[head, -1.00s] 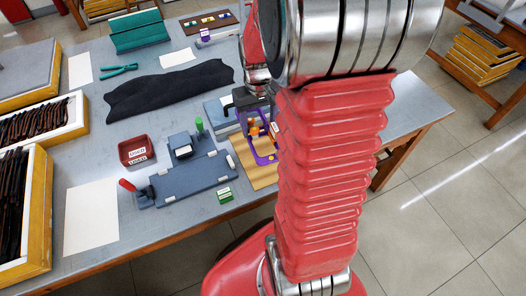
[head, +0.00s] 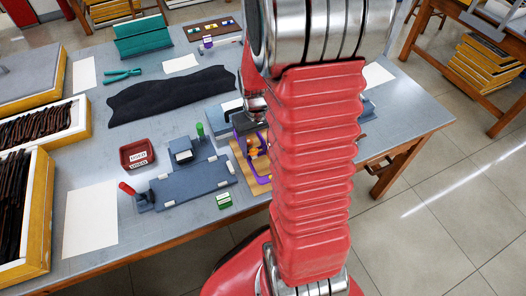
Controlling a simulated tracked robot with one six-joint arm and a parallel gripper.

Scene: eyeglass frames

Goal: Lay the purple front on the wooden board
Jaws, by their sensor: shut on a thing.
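The purple front (head: 262,137) is at my gripper, over the wooden board (head: 257,186) at the table's front edge. My gripper (head: 253,151), with orange fingertips, is shut on the purple front. My red arm hides the right part of the front and of the board. I cannot tell whether the front touches the board or is slightly above it.
A red bin (head: 137,154), a black cloth (head: 170,95) and a white sheet (head: 90,218) are further left.

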